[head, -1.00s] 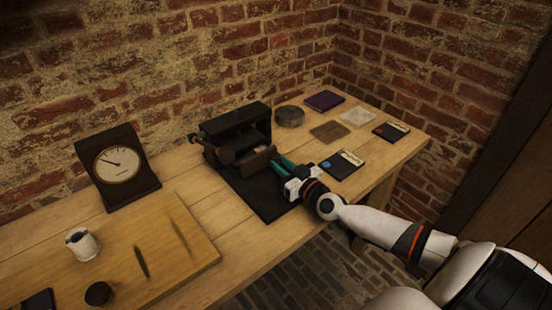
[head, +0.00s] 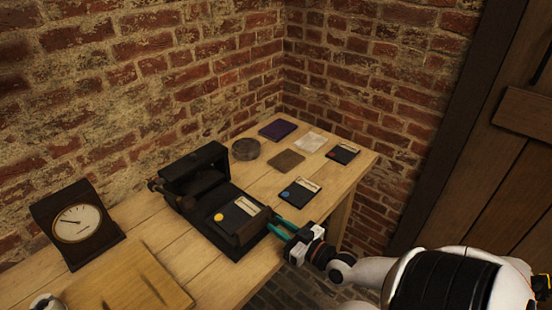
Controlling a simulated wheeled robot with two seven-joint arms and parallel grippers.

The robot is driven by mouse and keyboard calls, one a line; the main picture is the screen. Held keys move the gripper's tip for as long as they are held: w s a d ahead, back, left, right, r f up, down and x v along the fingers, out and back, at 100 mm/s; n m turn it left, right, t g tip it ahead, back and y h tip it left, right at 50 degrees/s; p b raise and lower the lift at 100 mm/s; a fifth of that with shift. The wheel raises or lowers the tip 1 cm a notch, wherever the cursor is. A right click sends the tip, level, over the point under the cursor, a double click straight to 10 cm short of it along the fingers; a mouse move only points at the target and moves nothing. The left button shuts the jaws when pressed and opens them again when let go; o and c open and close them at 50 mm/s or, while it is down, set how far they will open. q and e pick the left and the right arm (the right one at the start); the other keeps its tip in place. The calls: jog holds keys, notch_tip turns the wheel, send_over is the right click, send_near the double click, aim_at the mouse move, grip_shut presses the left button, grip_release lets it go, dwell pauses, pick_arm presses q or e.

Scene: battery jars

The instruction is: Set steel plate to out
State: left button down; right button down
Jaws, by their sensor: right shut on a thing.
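A black press-like device (head: 195,163) stands on the table against the brick wall. Its dark sliding plate (head: 250,231) is drawn out toward the front right. A black card with a yellow dot and a pale label (head: 238,212) lies on the drawn-out part. My right gripper (head: 275,229), with teal fingers, is at the right front end of the sliding plate and shut on it. The exact grip point is small and partly hidden. No marking shows the plate's metal.
To the right lie a blue-dot card (head: 300,192), a red-dot card (head: 343,153), a brown square (head: 286,160), a pale square (head: 310,142), a purple book (head: 278,130) and a round tin (head: 245,149). A dial clock (head: 77,224) and wooden board (head: 130,280) are at left.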

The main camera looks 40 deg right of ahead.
jog(key=shift+s+f, duration=0.15)
jog(key=c, duration=1.6)
grip_release()
jog(key=o, duration=0.4)
jog(key=shift+s, duration=0.2)
jog(key=shift+c, duration=0.2)
jog(key=s+d, duration=0.1)
jog(key=s, duration=1.1)
